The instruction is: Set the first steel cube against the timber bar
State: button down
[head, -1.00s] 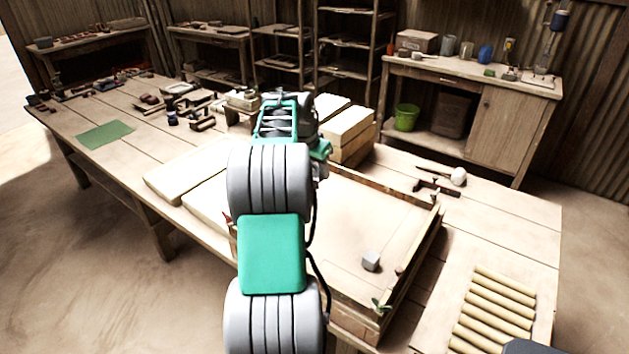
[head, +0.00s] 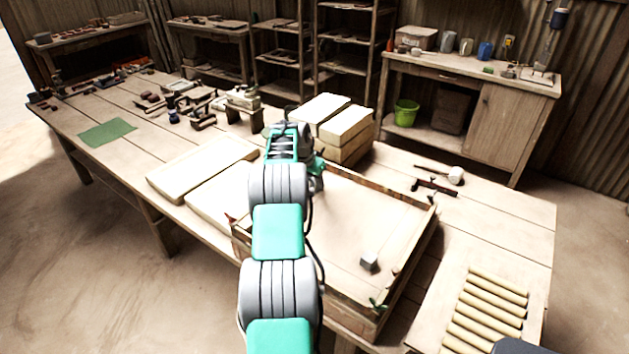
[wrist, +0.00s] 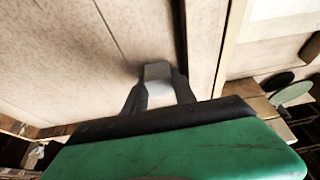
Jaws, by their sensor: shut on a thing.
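My gripper (wrist: 158,80) is shut on a pale grey steel cube (wrist: 157,71) in the wrist view. The cube is between the fingertips, over or on the pale tray floor; I cannot tell whether it touches the floor. A long light timber bar (wrist: 205,40) runs just right of the cube, with a dark strip along its near side; I cannot tell whether cube and bar touch. In the head view my arm hides the gripper and held cube. A second steel cube (head: 369,263) sits in the tray near its front right.
The shallow wooden tray (head: 345,310) has raised walls. Stacked pale blocks (head: 346,125) stand just behind it, and flat slabs (head: 205,165) lie to its left. A rack of rods (head: 487,312) and a mallet (head: 455,175) are at right. The tray's middle is clear.

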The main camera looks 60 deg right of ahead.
jog(key=c, duration=1.3)
grip_release()
jog(key=shift+f, duration=0.15)
jog(key=shift+r, duration=0.35)
jog(key=s+b+v, duration=0.1)
jog(key=v, duration=1.1)
jog(key=w+a+r+n+t, duration=0.1)
jog(key=w+a+r+n, duration=0.3)
jog(key=a, duration=0.6)
jog(key=w+a+r+n+t+y, duration=0.1)
jog(key=w+a+n, duration=0.1)
jog(key=w+a, duration=0.6)
jog(key=w+a+r+n+t, duration=0.1)
jog(key=w+a+r+n, duration=0.15)
jog(key=a, duration=0.95)
jog(key=s+a+f+n+y, duration=0.1)
jog(key=s+a+f+n, duration=0.1)
jog(key=a, duration=0.8)
jog(key=s+a+f+n+y, duration=0.1)
jog(key=s+a+n, duration=0.4)
jog(key=a, duration=0.6)
jog(key=s+a+f+n+t+y, duration=0.1)
jog(key=s+a+f+n, duration=0.3)
jog(key=a, duration=0.6)
jog(key=shift+s+a+n, duration=0.15)
jog(key=shift+s+a, duration=0.05)
jog(key=shift+s, duration=0.35)
jog(key=shift+s+a+n, duration=0.1)
jog(key=shift+s+a, duration=0.1)
jog(key=shift+s, duration=0.3)
